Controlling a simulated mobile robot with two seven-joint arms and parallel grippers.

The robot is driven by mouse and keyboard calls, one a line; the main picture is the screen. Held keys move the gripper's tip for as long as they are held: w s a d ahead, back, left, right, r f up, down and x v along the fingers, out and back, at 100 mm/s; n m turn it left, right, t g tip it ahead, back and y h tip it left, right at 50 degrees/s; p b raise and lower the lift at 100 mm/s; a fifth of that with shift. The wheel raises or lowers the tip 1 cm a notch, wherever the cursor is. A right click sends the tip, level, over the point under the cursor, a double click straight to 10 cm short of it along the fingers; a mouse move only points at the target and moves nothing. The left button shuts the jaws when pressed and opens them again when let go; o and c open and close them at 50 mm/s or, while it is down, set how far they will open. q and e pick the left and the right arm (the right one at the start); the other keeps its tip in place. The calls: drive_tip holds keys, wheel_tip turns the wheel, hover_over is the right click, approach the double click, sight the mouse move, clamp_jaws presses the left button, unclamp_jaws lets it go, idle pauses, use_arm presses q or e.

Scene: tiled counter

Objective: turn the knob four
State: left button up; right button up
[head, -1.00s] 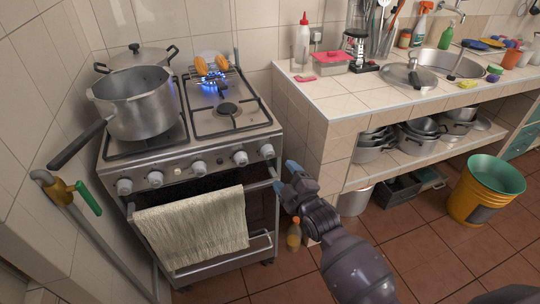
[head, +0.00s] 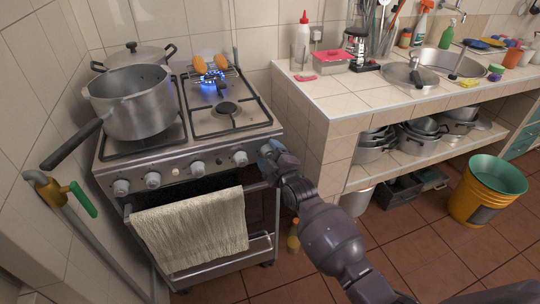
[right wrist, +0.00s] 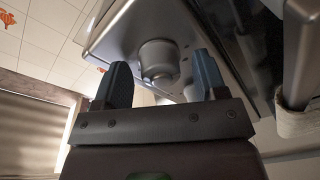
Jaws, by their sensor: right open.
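The stove (head: 225,90) has a row of grey knobs on its front panel. The right gripper (head: 270,150) is in front of the right end of this panel and hides the rightmost knob in the head view. The knob beside it (head: 239,158) shows just to its left. In the right wrist view, one round grey knob (right wrist: 158,58) sits ahead, between the two blue fingers of the open gripper (right wrist: 162,78). The fingers are on either side of it in the picture; I cannot tell whether they touch it. My left gripper is not in view.
A towel (head: 190,232) hangs on the oven handle just below the knobs. A large pot (head: 132,105) stands on the left burners, its handle jutting forward. A blue flame (head: 210,80) burns at the back right. The tiled counter (head: 325,90) is close on the right.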

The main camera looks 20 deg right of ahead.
drive_tip(key=c, duration=0.9)
